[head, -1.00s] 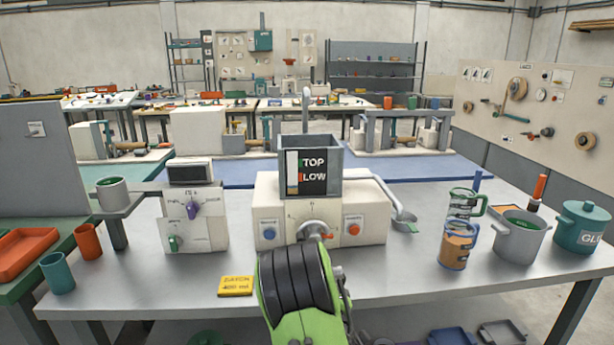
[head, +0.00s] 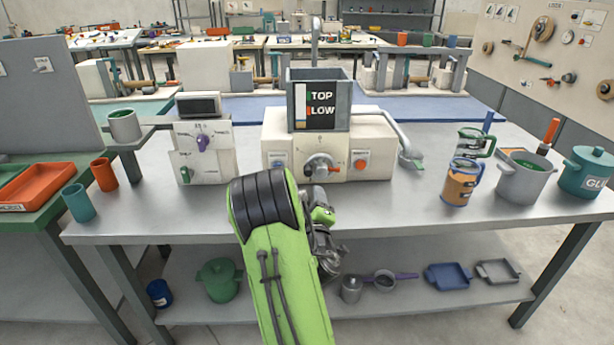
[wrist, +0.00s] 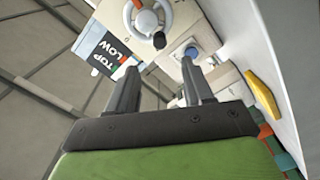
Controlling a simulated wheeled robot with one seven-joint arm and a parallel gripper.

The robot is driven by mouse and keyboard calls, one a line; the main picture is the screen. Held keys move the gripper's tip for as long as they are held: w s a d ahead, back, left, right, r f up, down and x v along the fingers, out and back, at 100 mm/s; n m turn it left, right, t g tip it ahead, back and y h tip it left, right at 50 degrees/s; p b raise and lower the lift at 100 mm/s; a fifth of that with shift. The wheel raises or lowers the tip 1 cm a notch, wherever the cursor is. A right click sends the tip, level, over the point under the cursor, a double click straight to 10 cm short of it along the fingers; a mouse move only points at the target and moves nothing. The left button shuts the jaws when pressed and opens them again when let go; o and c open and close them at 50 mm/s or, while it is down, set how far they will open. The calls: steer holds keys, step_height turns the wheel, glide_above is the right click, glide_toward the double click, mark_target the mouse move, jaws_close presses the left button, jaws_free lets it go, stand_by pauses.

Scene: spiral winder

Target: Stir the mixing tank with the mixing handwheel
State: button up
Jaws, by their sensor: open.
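A grey square tank (head: 318,92) with a TOP/LOW level panel stands on a white machine housing (head: 372,130) at the middle of the bench. A round silver handwheel (head: 322,168) with an orange part sits on the housing front. The wrist view shows the handwheel (wrist: 149,16) at the top, with a dark knob on its rim, and the level panel (wrist: 103,54) to its left. My gripper (wrist: 159,66) is open and empty, its two fingers apart. In that picture the fingertips lie below the handwheel and do not touch it. In the head view my arm hides the fingers.
A blue button (wrist: 192,52) is close to the right fingertip in the wrist view. An orange button (head: 361,165) is right of the handwheel. A yellow plate (wrist: 264,92) lies on the bench. Jugs (head: 459,182) and pots (head: 524,180) stand at the right.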

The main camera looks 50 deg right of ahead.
mark_target(309, 174)
steer(key=p+x, duration=0.3)
steer(key=p, duration=0.1)
steer(key=p+x, duration=0.4)
steer(key=r+p+x, duration=0.1)
steer(key=p+x, duration=0.2)
steer(key=p, duration=0.1)
steer(key=shift+w+d+p, duration=0.15)
steer(key=shift+w+p, duration=0.1)
steer(key=shift+p, duration=0.1)
steer(key=shift+w+d+f+p, duration=0.35)
steer(key=shift+w+d+p, duration=0.25)
steer(key=shift+p, duration=0.1)
jaws_close()
